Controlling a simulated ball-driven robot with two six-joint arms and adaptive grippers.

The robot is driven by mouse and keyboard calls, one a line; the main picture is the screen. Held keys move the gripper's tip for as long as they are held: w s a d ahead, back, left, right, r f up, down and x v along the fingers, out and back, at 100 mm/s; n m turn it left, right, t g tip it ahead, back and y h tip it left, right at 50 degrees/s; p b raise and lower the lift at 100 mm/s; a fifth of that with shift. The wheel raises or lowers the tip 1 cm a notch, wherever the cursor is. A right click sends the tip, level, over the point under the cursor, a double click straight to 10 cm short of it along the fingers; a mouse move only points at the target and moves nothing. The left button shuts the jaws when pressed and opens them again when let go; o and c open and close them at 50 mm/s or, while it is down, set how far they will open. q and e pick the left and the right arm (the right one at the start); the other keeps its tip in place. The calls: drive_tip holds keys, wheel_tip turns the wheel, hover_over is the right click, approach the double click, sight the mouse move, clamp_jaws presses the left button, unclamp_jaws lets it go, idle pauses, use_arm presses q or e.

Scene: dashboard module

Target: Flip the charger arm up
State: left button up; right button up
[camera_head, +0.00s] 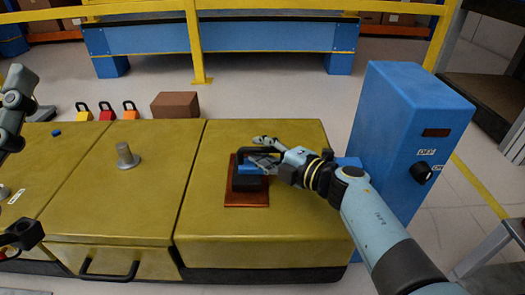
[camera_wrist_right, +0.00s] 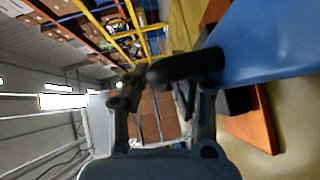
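The charger (camera_head: 250,183) is a blue block on a brown plate (camera_head: 246,200) on the right yellow panel. A thick black bar, seemingly the charger arm (camera_head: 262,151), lies roughly level over the block; it also shows in the right wrist view (camera_wrist_right: 188,67). My right gripper (camera_head: 267,160) is at this bar. In the wrist view its fingers (camera_wrist_right: 160,95) stand apart, with the bar's rounded end across the gap near the tips; I cannot tell whether they touch it. At the far left, a dark part, seemingly my left gripper (camera_head: 20,236), is cut by the picture edge.
A blue cabinet (camera_head: 408,135) with a black knob stands right of the panel, close to my right arm. A metal peg (camera_head: 126,156) stands on the middle panel. Several padlocks (camera_head: 106,111) and a brown box (camera_head: 175,104) are behind.

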drive_tip(key=shift+c, duration=0.3)
clamp_jaws()
drive_tip(key=shift+r, duration=0.15)
